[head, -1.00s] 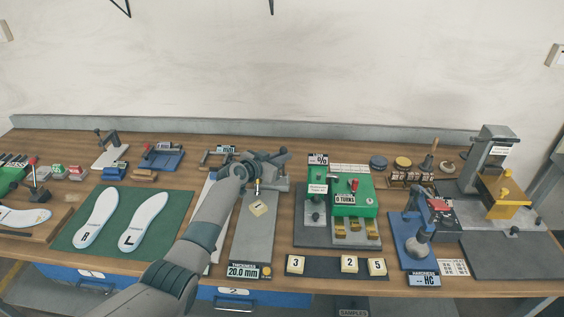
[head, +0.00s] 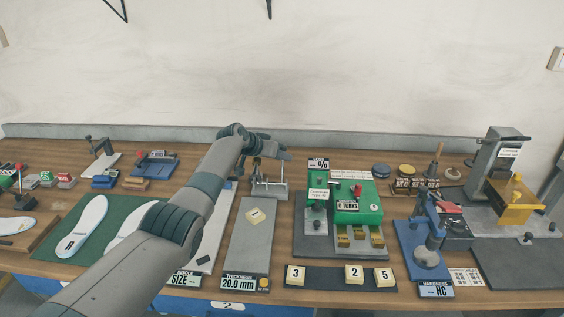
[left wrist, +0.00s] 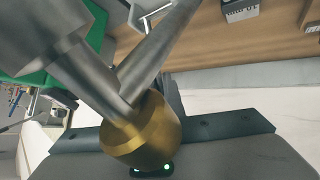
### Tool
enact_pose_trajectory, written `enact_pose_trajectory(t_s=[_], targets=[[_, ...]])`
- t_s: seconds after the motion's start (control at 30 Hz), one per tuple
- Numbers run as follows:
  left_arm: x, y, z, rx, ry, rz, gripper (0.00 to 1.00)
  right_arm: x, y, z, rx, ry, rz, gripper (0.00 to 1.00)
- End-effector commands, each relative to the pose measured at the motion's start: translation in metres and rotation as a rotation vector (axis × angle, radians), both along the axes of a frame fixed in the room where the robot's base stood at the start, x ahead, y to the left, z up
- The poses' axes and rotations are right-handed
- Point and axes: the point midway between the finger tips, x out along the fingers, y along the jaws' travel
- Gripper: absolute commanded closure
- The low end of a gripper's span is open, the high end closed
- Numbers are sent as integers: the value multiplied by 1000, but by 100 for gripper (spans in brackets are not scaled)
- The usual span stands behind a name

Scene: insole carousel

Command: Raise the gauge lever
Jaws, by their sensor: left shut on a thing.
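The thickness gauge (head: 268,188) stands at the back end of a grey plate (head: 246,250), and its display (head: 244,283) reads 20.0 mm. My left gripper (head: 280,152) is above the gauge, shut on its lever; the arm and hand hide the grip in the head view. In the left wrist view, a brass-coloured knob (left wrist: 145,130) on a metal rod (left wrist: 155,62) sits close in front of the palm, between the dark fingers. It looks like the end of the lever. A cream tile (head: 255,216) lies on the plate. My right gripper is not in view.
A green machine (head: 357,202) with a turns counter stands to the right of the gauge. Numbered tiles sit on a dark strip (head: 325,278) in front of it. Insoles lie on a green mat (head: 60,235) at left.

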Motion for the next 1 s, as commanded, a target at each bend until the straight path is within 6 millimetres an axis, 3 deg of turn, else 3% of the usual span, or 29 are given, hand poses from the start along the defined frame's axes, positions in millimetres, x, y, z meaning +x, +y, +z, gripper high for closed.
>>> enact_pose_trajectory(t_s=[0.03, 0.43, 0.53, 1.0], targets=[[4, -1, 7, -2, -18, 1, 100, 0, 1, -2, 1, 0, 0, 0], [5, 0, 10, -2, -22, 2, 100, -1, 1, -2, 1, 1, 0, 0], [5, 0, 11, -2, -22, 2, 74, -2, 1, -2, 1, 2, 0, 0], [1, 2, 5, 0, -9, 2, 74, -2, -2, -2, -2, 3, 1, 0]])
